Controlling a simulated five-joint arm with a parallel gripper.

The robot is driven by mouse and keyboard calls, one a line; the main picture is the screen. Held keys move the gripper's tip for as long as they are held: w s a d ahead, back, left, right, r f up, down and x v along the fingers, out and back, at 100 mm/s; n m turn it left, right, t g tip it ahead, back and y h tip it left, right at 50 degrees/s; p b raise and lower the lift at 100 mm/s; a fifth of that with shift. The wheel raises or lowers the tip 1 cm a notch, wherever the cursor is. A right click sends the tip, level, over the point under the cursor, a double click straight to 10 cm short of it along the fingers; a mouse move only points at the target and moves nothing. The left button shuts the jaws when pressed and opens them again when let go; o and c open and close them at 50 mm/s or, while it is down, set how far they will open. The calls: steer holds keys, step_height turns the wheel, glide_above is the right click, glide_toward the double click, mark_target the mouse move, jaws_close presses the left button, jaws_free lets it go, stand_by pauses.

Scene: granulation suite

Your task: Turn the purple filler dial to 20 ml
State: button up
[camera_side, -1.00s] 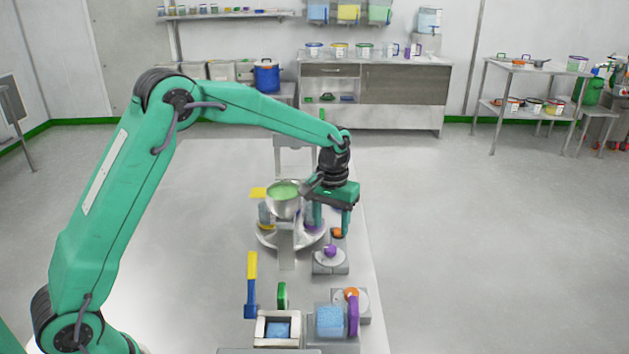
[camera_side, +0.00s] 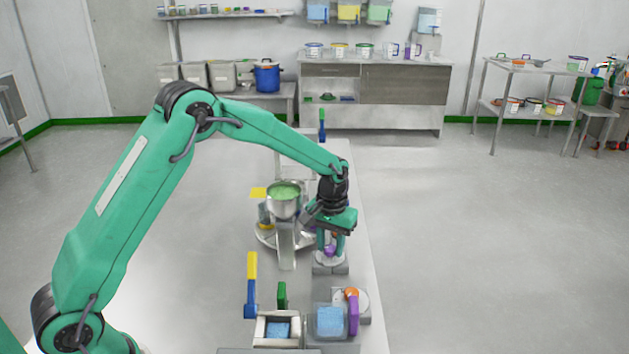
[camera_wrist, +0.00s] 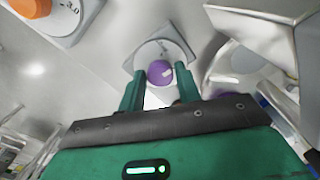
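The purple dial (camera_side: 329,251) is a round knob on a pale disc and grey block, on the table's right side. My gripper (camera_side: 331,246) points down over it, its fingers partly hiding the knob. In the wrist view the purple knob (camera_wrist: 160,73) shows a light mark and lies between the tips of my gripper (camera_wrist: 160,78). The fingers are apart, one on each side of the knob. I cannot tell whether either finger touches it. The dial's disc (camera_wrist: 158,51) shows no readable numbers.
An orange knob (camera_side: 351,293) on another dial and a purple upright part (camera_side: 353,315) stand nearer the camera. The metal bowl of green material (camera_side: 284,197) is left of my gripper. A blue-and-yellow lever (camera_side: 251,285) stands at front left. The floor on the right is clear.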

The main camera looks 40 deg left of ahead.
mark_target(330, 247)
steer(key=c, duration=0.5)
steer(key=shift+m, duration=1.5)
steer(key=o, duration=1)
steer(key=shift+r, duration=3.95)
